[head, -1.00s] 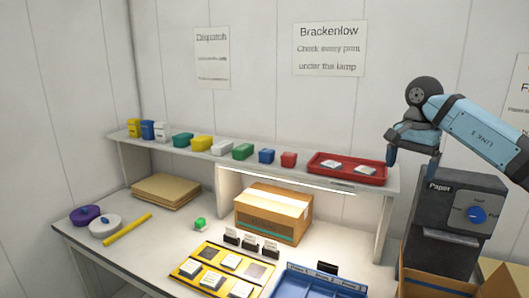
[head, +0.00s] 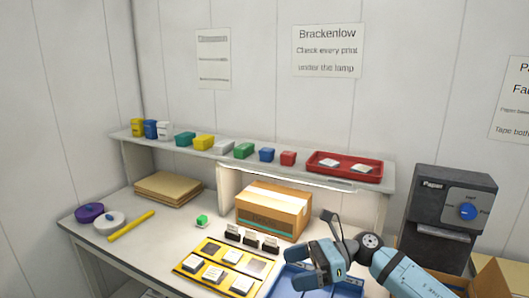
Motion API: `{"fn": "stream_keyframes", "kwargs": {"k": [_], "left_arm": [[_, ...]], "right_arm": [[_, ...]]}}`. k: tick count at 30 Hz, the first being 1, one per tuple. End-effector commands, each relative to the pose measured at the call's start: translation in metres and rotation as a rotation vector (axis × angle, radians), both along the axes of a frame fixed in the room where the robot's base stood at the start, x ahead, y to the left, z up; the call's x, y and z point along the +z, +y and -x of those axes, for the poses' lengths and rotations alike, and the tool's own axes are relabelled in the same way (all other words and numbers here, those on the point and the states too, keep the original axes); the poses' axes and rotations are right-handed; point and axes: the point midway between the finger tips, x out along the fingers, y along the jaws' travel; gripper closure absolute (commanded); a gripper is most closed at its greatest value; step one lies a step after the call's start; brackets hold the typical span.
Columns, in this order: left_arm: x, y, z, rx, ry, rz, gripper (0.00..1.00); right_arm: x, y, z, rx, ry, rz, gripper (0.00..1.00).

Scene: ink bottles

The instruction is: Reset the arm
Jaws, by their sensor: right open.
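My right arm comes in from the lower right in the head view. Its gripper (head: 307,280) hangs over the blue tray (head: 283,284) at the front of the table, right of the yellow board (head: 184,266). The gripper is open, and I see nothing held in it. It covers much of the blue tray. My left gripper is not in view.
A cardboard box (head: 270,209) stands behind the gripper, under the shelf (head: 215,157). The shelf holds several coloured boxes and a red tray (head: 322,167). A dark paper machine (head: 424,206) stands at right, behind an open carton (head: 490,282).

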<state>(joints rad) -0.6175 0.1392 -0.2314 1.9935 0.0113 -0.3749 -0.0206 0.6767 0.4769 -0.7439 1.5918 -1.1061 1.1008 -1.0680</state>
Motion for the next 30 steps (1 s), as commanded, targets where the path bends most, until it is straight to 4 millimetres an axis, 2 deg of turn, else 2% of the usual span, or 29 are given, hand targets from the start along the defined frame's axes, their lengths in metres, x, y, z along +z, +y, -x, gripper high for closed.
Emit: {"fn": "stream_keyframes", "kwargs": {"k": [1,5,11,14,17,20,24,26,27,30], "left_arm": [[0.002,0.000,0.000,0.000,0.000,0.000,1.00],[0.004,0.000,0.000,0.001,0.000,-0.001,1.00],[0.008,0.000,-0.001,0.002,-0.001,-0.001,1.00],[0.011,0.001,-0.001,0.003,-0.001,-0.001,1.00],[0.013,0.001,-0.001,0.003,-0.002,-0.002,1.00],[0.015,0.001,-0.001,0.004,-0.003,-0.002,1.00],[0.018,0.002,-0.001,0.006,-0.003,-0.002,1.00],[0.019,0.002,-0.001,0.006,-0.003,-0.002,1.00],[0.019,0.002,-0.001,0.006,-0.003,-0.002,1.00],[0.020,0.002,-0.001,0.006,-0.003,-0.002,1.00]], "right_arm": [[-0.007,0.009,0.012,-0.052,0.122,-0.094,0.11],[-0.017,0.017,0.029,-0.202,0.465,-0.334,0.11],[-0.052,-0.001,0.047,-0.433,1.046,-0.678,0.11],[-0.081,-0.020,0.059,-0.546,1.348,-0.844,0.11],[-0.118,-0.042,0.077,-0.660,1.653,-1.011,0.11],[-0.161,-0.066,0.106,-0.774,1.959,-1.181,0.11],[-0.220,-0.095,0.162,-0.929,2.353,-1.422,0.11],[-0.241,-0.105,0.187,-0.987,2.492,-1.516,0.11],[-0.253,-0.110,0.204,0.994,-2.506,1.532,0.11],[-0.273,-0.119,0.237,0.934,-2.336,1.448,0.11]]}}
